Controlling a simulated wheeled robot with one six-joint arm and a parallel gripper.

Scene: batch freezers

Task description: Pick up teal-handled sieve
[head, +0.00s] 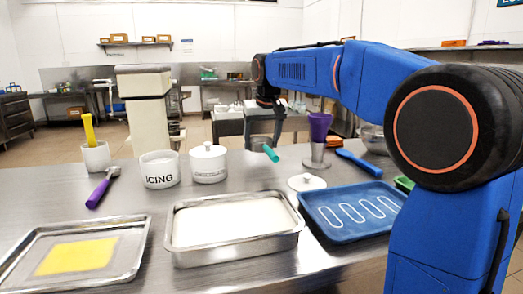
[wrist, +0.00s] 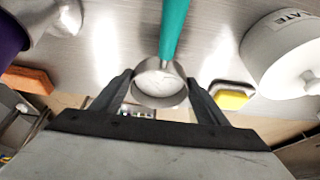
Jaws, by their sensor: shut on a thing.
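The teal-handled sieve (wrist: 172,35) is in the upper middle of the wrist view, its handle pointing to the top edge. Its round metal cup (wrist: 160,100) sits between the two fingers of my gripper (wrist: 160,82), which is shut on it. In the head view the teal handle (head: 271,153) shows below my arm near the far side of the counter, tilted down to the right. The fingers are too small there to make out clearly. I cannot tell whether the sieve touches the counter.
A white lidded jar (head: 208,164) and an ICING tub (head: 160,170) stand to the left. A purple cup (head: 319,127) on a metal stand and a blue spatula (head: 358,163) are to the right. Trays, including a blue tray (head: 352,233), fill the front.

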